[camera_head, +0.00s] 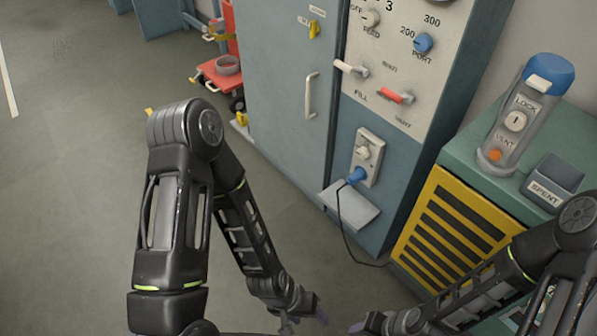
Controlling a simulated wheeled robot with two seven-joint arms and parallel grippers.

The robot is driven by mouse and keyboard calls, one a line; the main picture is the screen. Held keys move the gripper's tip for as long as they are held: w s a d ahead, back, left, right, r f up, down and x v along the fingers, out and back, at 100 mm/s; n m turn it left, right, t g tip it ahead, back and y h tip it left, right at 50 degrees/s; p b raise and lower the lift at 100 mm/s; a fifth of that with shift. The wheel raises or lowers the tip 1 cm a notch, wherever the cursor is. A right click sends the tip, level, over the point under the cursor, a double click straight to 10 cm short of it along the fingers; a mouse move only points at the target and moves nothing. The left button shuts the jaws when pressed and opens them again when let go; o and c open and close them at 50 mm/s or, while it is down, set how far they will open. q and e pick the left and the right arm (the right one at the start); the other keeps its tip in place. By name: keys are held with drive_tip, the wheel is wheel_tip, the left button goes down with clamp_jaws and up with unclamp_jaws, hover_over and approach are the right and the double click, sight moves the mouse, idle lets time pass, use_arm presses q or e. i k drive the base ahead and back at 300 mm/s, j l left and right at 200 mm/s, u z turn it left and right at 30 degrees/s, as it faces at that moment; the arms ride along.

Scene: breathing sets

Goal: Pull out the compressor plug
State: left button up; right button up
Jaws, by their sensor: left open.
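A blue plug (356,175) sits at the lower end of a pale socket plate (371,150) on the blue-grey panel. Its dark cord (345,232) hangs down and runs right along the floor toward the yellow slatted unit (445,230). My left gripper (306,319) is open and empty at the bottom edge, well below the plug and partly cut off. My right gripper (364,326) shows only in part at the bottom edge, and its jaws cannot be made out. Neither gripper touches the plug.
A small grey shelf (352,208) juts out just below the plug. A cabinet door with a pale handle (311,95) stands to the left. A clear canister (518,125) and a SPENT bin (552,182) stand on the green top at right. The left floor is clear.

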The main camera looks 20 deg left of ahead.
sight(358, 174)
drive_tip(key=u, duration=0.15)
drive_tip(key=i+j+z, duration=0.1)
drive_tip(key=j, duration=0.6)
drive_tip(key=i+j+z, duration=0.1)
drive_tip(key=i+j, duration=0.15)
drive_tip(key=j, duration=0.45)
drive_tip(key=i+j+z, duration=0.15)
drive_tip(key=j, duration=0.55)
drive_tip(key=i+j+z, duration=0.1)
drive_tip(key=j, duration=0.6)
drive_tip(key=i+j+z, duration=0.1)
drive_tip(key=j, duration=0.65)
